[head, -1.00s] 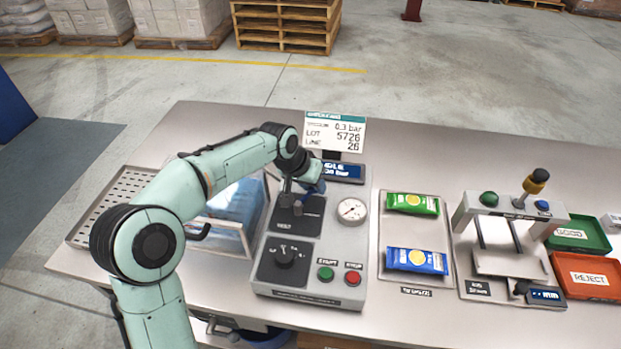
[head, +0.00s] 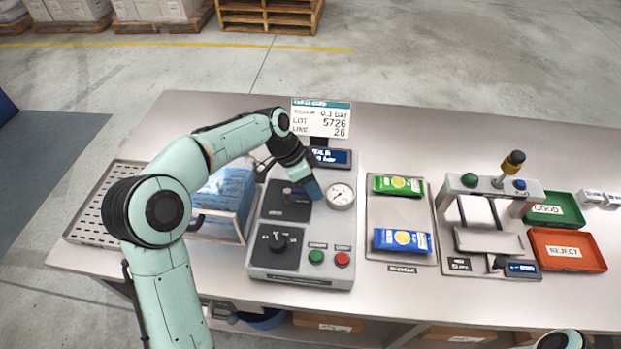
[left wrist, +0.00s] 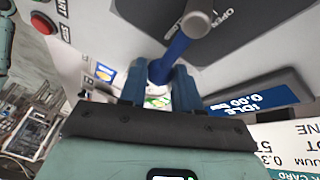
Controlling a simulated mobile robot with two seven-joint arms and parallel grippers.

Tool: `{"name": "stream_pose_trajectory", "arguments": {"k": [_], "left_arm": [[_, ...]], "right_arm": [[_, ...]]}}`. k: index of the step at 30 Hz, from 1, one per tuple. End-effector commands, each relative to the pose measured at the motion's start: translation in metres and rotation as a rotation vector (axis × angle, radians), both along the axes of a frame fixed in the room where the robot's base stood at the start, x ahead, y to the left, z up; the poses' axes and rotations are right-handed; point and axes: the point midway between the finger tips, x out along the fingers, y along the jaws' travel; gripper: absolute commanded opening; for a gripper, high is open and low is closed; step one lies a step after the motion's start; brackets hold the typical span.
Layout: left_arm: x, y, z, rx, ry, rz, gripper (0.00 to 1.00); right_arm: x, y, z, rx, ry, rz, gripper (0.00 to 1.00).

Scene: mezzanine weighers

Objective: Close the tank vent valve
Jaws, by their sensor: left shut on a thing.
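The tank vent valve is a lever on the dark upper plate (head: 275,207) of the grey control box. Its blue handle (left wrist: 172,58) runs from a grey hub (left wrist: 199,16) to between my fingers in the left wrist view. My left gripper (head: 312,188) is shut on this handle, and it also shows in the left wrist view (left wrist: 160,88). The word OPEN is printed on the plate near the hub. In the head view the gripper partly hides the handle, which seems to point right. My right gripper is not in view.
The box also bears a dark knob (head: 278,241), a green button (head: 316,257), a red button (head: 342,259) and a gauge (head: 340,196). A display (head: 330,158) stands behind. A clear-sided bin (head: 222,195) is left; a tray with green and blue packets (head: 402,241) is right.

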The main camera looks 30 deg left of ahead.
Motion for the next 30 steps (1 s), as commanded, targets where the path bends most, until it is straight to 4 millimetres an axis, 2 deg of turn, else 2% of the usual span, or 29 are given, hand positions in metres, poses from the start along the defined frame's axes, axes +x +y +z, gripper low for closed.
{"name": "stream_pose_trajectory", "arguments": {"k": [10,27,28,30], "left_arm": [[-0.0088,-0.0045,-0.0001,0.000,0.002,-0.155,0.00],[-0.0113,-0.0050,-0.0012,0.002,0.003,-0.189,0.00],[-0.0113,-0.0050,-0.0012,0.001,0.004,-0.189,0.36],[-0.0112,-0.0050,-0.0012,0.002,0.004,-0.188,0.57]], "right_arm": [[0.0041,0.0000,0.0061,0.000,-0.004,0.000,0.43],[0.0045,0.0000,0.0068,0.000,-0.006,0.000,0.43],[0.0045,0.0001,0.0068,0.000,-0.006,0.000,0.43],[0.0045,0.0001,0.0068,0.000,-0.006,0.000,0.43]]}}
